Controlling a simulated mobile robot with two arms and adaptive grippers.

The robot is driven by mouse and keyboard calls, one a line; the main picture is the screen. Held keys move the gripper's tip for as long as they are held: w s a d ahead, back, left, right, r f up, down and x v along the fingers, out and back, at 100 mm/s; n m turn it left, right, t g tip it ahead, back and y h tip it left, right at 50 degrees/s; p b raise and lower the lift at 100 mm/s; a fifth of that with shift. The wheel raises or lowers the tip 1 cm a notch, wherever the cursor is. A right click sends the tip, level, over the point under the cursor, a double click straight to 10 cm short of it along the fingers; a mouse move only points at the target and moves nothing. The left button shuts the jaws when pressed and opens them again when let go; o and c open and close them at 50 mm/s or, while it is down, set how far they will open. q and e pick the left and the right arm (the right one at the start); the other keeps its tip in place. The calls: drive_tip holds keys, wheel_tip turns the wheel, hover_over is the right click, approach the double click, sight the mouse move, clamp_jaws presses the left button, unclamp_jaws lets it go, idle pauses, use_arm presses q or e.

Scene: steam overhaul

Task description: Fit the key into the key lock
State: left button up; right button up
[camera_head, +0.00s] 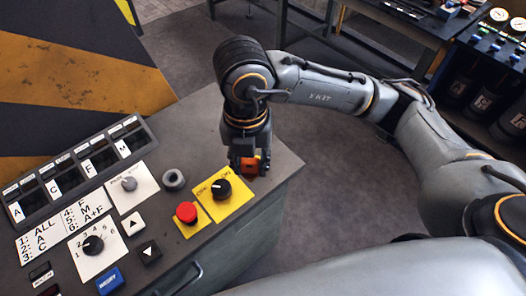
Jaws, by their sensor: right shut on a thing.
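My right gripper (251,170) points down over the right end of the grey control console (279,170). It is shut on a small orange-red piece, likely the key (250,164), mostly hidden by the fingers. I cannot tell whether it touches the console top. The key lock is not clearly identifiable; a short grey round socket (173,180) stands on the console to the left of the gripper and may be it. My left gripper is out of view.
A yellow plate with a black knob (221,188) is just left of my gripper, beside a red button (187,212). A white-plated dial (93,244), a grey knob (129,183), arrow buttons and a lettered display panel (84,167) fill the left. Open floor lies behind.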

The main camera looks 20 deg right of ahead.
drive_tip(key=w+d+f+p, duration=0.1)
drive_tip(key=w+f, duration=0.2)
drive_tip(key=w+d+f+p, duration=0.1)
drive_tip(key=w+f, duration=0.1)
drive_tip(key=f, duration=0.1)
drive_tip(key=w+d+f+p, duration=0.1)
drive_tip(key=w+d+f, duration=0.1)
drive_tip(key=w+f, duration=0.1)
drive_tip(key=shift+w+f+p, duration=0.3)
drive_tip(key=shift+f+p, duration=0.1)
drive_tip(key=shift+f, duration=0.55)
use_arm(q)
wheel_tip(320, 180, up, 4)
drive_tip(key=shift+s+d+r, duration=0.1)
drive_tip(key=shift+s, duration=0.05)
use_arm(e)
drive_tip(key=shift+f, duration=0.1)
drive_tip(key=shift+f+b, duration=0.4)
drive_tip(key=shift+b, duration=0.05)
drive_tip(key=o, duration=1.2)
drive_tip(key=shift+r, duration=0.1)
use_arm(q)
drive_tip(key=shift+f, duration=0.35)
